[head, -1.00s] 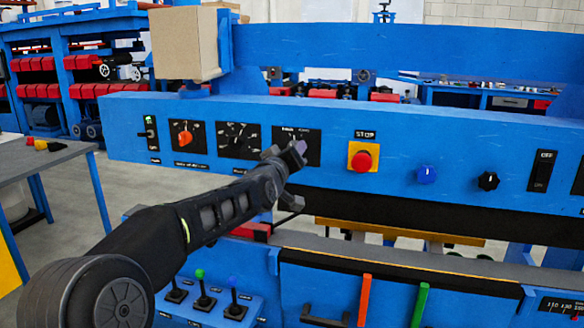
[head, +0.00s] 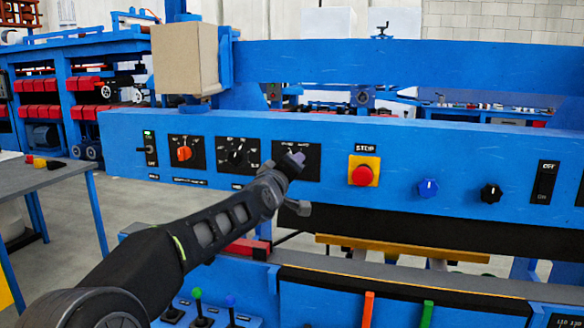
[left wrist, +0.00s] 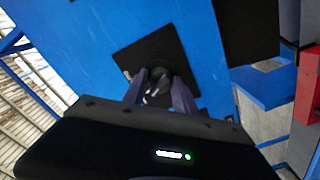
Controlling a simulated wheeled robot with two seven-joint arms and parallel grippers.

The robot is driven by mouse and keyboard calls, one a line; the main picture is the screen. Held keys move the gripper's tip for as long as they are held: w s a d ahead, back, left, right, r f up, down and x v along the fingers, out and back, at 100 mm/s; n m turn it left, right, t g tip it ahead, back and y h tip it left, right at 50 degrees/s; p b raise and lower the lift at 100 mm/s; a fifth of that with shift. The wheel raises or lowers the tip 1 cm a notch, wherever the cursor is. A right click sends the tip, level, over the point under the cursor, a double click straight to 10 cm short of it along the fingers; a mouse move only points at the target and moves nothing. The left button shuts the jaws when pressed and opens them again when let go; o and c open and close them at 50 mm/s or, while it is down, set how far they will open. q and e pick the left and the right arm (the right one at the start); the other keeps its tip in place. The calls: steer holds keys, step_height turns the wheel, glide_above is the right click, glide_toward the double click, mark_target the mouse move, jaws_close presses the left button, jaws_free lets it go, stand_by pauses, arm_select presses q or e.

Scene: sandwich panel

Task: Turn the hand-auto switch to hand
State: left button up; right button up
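The hand-auto switch is a black knob (left wrist: 158,82) on a black square plate (head: 311,168) in the blue panel, left of the stop button. My right gripper is not in view.
To the right are the red stop button (head: 362,176), a blue knob (head: 428,188) and a black knob (head: 490,194). Levers (head: 198,309) stand below.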

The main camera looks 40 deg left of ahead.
arm_select(q)
steer(key=o, duration=0.5)
steer(key=shift+c, duration=0.2)
steer(key=shift+s, duration=0.15)
steer(key=v, duration=0.7)
steer(key=shift+s+d+b, duration=0.15)
steer(key=shift+s+b, duration=0.1)
steer(key=shift+b, duration=0.1)
